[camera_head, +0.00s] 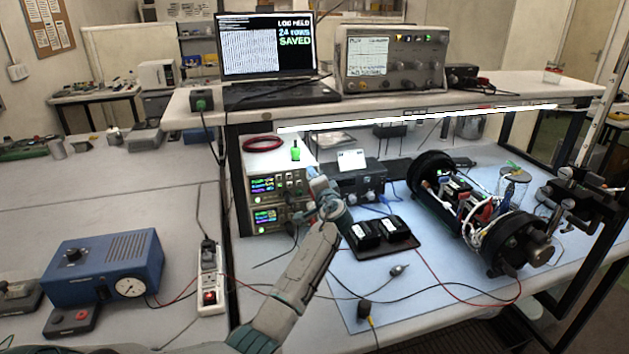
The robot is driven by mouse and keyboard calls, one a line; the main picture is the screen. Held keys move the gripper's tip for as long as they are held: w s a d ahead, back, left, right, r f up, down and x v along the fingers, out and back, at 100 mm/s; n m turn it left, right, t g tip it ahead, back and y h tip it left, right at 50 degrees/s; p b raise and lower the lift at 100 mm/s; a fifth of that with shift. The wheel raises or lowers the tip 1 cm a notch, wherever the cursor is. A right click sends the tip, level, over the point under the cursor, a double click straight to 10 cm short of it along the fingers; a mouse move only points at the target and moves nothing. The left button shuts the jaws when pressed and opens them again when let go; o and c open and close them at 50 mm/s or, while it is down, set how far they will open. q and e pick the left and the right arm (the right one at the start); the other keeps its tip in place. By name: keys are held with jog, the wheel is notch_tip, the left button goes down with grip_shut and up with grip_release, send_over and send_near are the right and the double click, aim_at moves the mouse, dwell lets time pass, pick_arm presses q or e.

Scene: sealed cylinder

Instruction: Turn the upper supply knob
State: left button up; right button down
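Two bench power supplies are stacked under the shelf at the left of the blue mat. The upper supply (263,185) has a lit display on its left and small controls on its right side. The lower supply (266,216) sits directly beneath with a similar lit display. My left gripper (316,187) is just to the right of the upper supply's front, near its right-hand controls. Its fingers are small and overlap the background, so I cannot tell whether they touch the knob or are open. The upper knob itself is not clearly distinguishable. My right gripper is not in view.
A dark cylinder assembly (497,243) with exposed wiring lies on the blue mat (390,290). A black tray (385,236) holds dark blocks beside my forearm. Loose red and black cables cross the mat. A blue box (103,268) and power strip (210,280) stand left.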

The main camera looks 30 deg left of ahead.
pick_arm(q)
jog(key=shift+s+d, duration=0.15)
jog(key=shift+d, duration=0.05)
jog(key=b+v, duration=0.3)
jog(key=v, duration=0.7)
jog(key=shift+b, duration=0.3)
jog(key=shift+s+r, duration=0.1)
jog(key=shift+s, duration=0.05)
